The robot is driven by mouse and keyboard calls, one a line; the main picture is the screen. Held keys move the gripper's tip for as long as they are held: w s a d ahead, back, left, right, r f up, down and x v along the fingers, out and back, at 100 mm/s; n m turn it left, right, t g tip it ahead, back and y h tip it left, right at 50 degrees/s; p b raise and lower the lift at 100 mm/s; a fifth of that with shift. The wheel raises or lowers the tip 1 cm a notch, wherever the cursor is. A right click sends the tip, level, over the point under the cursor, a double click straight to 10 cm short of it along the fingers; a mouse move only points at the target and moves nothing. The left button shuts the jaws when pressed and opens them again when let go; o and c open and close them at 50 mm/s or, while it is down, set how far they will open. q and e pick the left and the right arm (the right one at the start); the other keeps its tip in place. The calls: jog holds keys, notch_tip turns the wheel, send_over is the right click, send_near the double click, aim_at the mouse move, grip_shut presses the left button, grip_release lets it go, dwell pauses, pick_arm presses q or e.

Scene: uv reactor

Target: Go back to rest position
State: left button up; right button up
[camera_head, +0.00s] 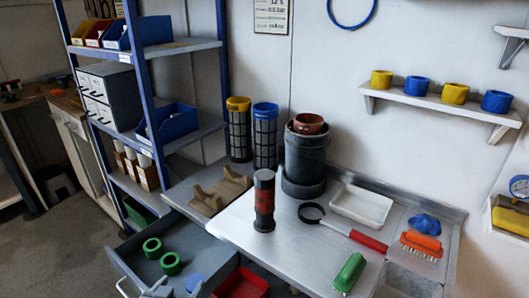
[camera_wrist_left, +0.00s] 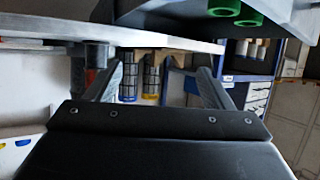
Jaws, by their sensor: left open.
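My left gripper (camera_wrist_left: 161,70) shows in the left wrist view with its two fingers spread apart and nothing between them. That view looks upside down, with the bench edge (camera_wrist_left: 180,42) across its top. The gripper is in front of the bench and the open drawer, apart from both. In the head view, small grey parts show at the bottom left edge by the drawer; I cannot tell whether they are a handle or my gripper. My right gripper is in neither view.
The open grey drawer (camera_head: 133,262) holds green rings (camera_head: 170,263) and juts out at the lower left. A dark red-banded cylinder (camera_head: 264,205), a black pot (camera_head: 305,158), a white tray (camera_head: 361,206) and brushes (camera_head: 349,272) stand on the bench. A blue shelf rack (camera_head: 140,75) stands behind.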

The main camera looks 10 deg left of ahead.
pick_arm(q)
jog(key=s+f+m+g, duration=0.1)
jog(key=s+f+g, duration=0.3)
jog(key=s, duration=0.6)
jog(key=s+f+g, duration=0.3)
jog(key=s+g, duration=0.3)
jog(key=s, duration=0.4)
notch_tip(320, 180, down, 23)
jog(key=a+g, duration=0.1)
jog(key=s+d+f+g, duration=0.1)
jog(key=s+f, duration=1.4)
jog(key=shift+f+h+p, duration=0.3)
jog(key=shift+f+p, duration=0.05)
